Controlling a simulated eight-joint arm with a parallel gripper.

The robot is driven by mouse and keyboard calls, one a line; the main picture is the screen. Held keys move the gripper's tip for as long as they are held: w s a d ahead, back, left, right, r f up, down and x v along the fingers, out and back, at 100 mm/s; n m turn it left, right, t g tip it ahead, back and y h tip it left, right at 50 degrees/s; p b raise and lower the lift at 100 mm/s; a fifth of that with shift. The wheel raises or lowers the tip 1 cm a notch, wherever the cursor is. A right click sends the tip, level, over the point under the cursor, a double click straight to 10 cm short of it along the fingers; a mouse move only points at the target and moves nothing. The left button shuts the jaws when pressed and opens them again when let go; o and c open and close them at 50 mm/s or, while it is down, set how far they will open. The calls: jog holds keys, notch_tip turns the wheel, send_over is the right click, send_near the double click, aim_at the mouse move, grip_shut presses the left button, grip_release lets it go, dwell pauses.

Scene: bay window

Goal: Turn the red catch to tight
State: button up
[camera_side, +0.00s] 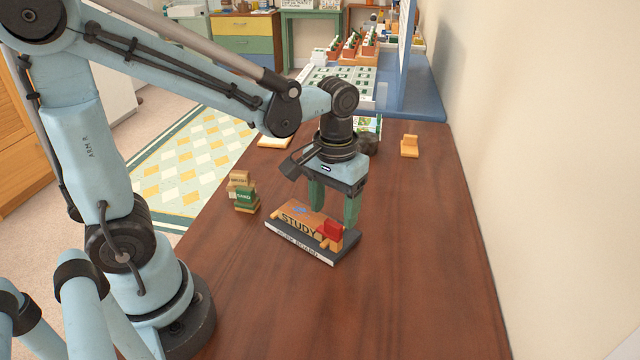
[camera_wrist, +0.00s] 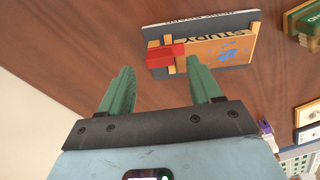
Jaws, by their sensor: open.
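The red catch (camera_side: 333,230) sits at the right end of a wooden board (camera_side: 300,220) marked STUDY, which lies on a dark base (camera_side: 290,245) with a white lettered front edge. In the wrist view the red catch (camera_wrist: 165,54) lies across a narrow wooden strip at the board's left end. No tight mark is legible to me. My gripper (camera_side: 334,210) points down behind the board, with its green fingers apart and empty. In the wrist view my gripper (camera_wrist: 160,74) is apart from the catch, which shows beyond and between the fingertips.
Small stacked lettered blocks (camera_side: 243,193) stand left of the board. A small orange block piece (camera_side: 409,146) lies at the back right. A dark rounded thing (camera_side: 368,145) is behind my gripper. The wall runs along the right; the brown table is clear in front.

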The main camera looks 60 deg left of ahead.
notch_tip(320, 180, up, 10)
jog(key=shift+f, duration=0.25)
dwell(0.5)
jog(key=m+t, duration=0.4)
jog(key=t, duration=0.3)
send_over(329, 223)
jog(key=s+a, duration=0.2)
jog(key=f, duration=0.4)
jog(key=shift+w+d+f, duration=0.1)
jog(key=shift+d+f, duration=0.1)
jog(key=shift+f, duration=0.1)
